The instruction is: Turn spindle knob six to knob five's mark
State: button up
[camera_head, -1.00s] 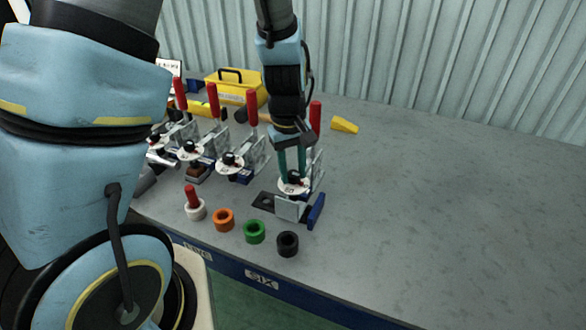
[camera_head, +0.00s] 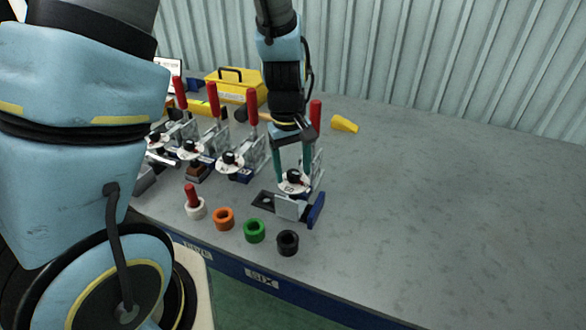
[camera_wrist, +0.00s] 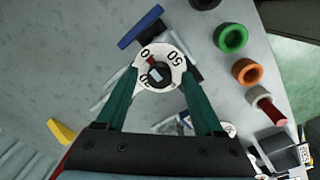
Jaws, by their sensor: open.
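Spindle knob six (camera_head: 293,175) is a small black knob on a white numbered dial (camera_head: 286,189), at the station above the SIX label. In the wrist view the dial (camera_wrist: 174,53) shows 0 and 50, and a red mark lies on the knob (camera_wrist: 158,74) near the 0. My gripper (camera_head: 292,170) points down with its green fingers apart, one on each side of knob six; contact is not visible. Knob five (camera_head: 231,158) is on the neighbouring white dial to the left; its mark is too small to read.
Red-handled clamps stand beside the dials in a row. White, orange (camera_head: 224,218), green (camera_head: 254,231) and black (camera_head: 288,242) rings lie in front. The right side of the bench is clear.

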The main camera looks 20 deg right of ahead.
aim_at(290, 174)
notch_tip(290, 174, up, 10)
jog(key=shift+a+r+b, duration=0.2)
jog(key=shift+a+b, duration=0.15)
jog(key=shift+b, duration=0.1)
jog(key=w+a+f+m+t, duration=0.1)
jog(key=w+a+f, duration=0.1)
jog(key=a, duration=2.2)
jog(key=shift+a+m+t+y, duration=0.25)
jog(key=shift+m+t+y, duration=0.05)
